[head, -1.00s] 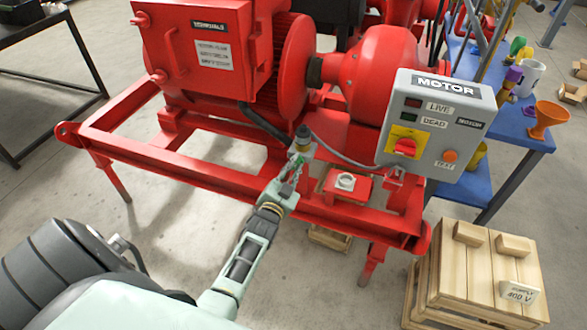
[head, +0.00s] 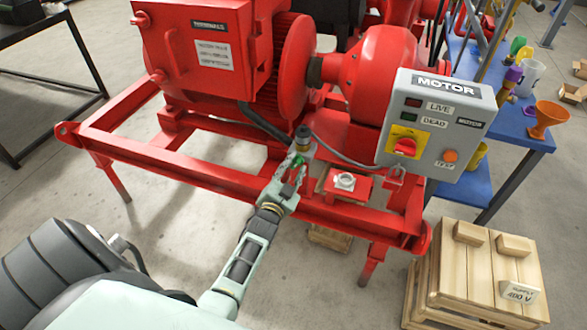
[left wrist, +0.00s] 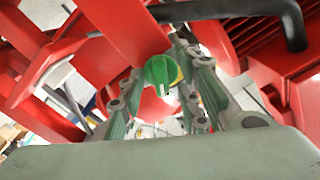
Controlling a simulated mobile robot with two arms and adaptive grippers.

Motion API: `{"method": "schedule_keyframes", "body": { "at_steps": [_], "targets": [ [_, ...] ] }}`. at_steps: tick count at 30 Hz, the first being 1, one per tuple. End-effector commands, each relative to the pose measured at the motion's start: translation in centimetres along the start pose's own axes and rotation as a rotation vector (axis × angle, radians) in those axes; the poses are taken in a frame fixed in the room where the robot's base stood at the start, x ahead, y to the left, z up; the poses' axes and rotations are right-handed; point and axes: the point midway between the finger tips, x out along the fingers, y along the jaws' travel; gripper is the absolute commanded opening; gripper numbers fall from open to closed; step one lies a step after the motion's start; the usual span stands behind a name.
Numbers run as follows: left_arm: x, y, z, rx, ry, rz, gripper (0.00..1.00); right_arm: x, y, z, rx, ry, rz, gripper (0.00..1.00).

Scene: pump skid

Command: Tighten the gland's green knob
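The green knob (left wrist: 160,72) has a white mark on its face and shows between the two fingers of my left gripper (left wrist: 163,85) in the left wrist view. A strip of yellow shows at its right edge, so the right finger looks slightly apart from it; contact on the left side is unclear. My right gripper is not in view.
The grey motor box (head: 436,125) with a red switch is right of the gland. The red skid frame (head: 190,168) surrounds the area. A cable runs behind the gland. A wooden crate (head: 480,265) stands at lower right, and a blue bench (head: 490,120) behind it.

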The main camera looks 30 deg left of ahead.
Motion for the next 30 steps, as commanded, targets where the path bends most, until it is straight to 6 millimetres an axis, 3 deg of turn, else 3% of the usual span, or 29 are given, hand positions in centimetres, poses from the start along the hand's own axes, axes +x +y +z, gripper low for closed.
{"method": "schedule_keyframes", "body": {
  "at_steps": [8,11,21,30],
  "targets": [
    [-0.5,-0.1,-0.1,-0.001,0.002,-0.001,0.31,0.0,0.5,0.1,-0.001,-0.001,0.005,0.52],
    [-1.8,0.0,0.0,-0.001,0.000,0.000,0.31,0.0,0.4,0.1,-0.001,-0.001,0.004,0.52],
    [-8.9,0.1,0.1,-0.001,-0.002,0.001,0.31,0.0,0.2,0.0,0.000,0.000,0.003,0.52],
    [-11.9,0.0,0.0,-0.001,0.000,0.000,0.31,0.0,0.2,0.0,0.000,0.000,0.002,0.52]
  ]
}}
